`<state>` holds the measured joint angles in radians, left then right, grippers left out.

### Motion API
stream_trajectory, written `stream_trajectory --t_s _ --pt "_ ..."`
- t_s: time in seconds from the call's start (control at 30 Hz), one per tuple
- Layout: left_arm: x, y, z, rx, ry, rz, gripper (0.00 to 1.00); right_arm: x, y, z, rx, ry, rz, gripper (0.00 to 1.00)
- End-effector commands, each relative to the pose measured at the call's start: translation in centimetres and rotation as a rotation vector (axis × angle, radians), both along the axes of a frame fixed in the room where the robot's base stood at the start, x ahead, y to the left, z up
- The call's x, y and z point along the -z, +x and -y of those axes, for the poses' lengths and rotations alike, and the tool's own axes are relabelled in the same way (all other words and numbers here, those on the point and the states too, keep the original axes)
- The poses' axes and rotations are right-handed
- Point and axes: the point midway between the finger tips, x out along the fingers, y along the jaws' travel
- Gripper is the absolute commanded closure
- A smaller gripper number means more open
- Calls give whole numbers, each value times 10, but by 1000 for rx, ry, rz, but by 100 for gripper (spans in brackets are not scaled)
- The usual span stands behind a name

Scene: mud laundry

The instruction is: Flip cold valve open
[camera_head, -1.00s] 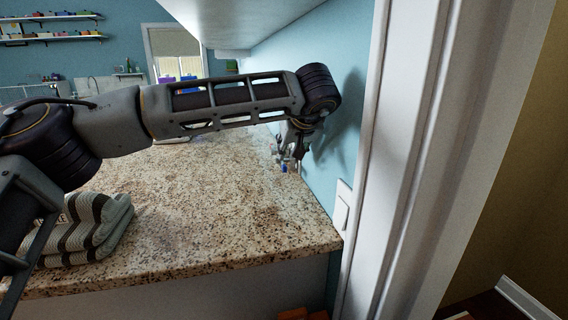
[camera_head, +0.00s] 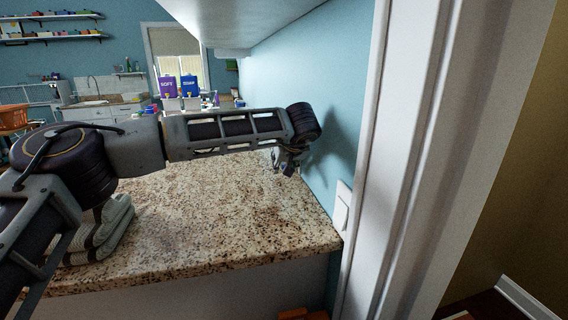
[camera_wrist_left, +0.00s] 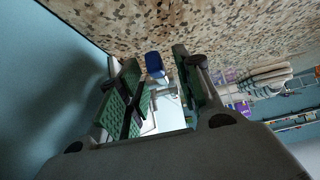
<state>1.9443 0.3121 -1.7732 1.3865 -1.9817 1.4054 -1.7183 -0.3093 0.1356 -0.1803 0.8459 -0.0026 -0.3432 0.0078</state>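A blue valve handle (camera_wrist_left: 155,65) shows in the left wrist view, in line with the gap between the fingers of my left gripper (camera_wrist_left: 157,60). I take it for the cold valve. Light-coloured fittings lie just below it in that picture. The fingers, with green pads, stand apart on either side, with visible gaps to the handle. In the head view my left gripper (camera_head: 285,163) hangs down low over the far right of the counter, beside the blue wall. The valve is mostly hidden there and I cannot tell its angle. My right gripper is in neither view.
The speckled counter (camera_head: 215,222) is largely clear. Folded striped towels (camera_head: 103,235) lie at its left, partly behind my arm. A white cabinet (camera_head: 240,18) overhangs it, and the wall (camera_head: 340,75) closes the right. Purple (camera_head: 168,87) and blue dispensers (camera_head: 189,86) stand far back.

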Motion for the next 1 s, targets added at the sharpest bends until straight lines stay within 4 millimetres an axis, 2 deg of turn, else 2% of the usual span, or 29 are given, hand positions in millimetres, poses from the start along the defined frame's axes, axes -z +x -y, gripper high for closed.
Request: stream_trajectory --t_s 0.27,0.53,1.0 --pt "0 0 0 0 0 0 66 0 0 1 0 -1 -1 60" --pt "0 0 0 0 0 0 100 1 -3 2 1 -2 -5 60" --pt "-1 0 0 0 -1 -3 100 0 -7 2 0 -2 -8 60"
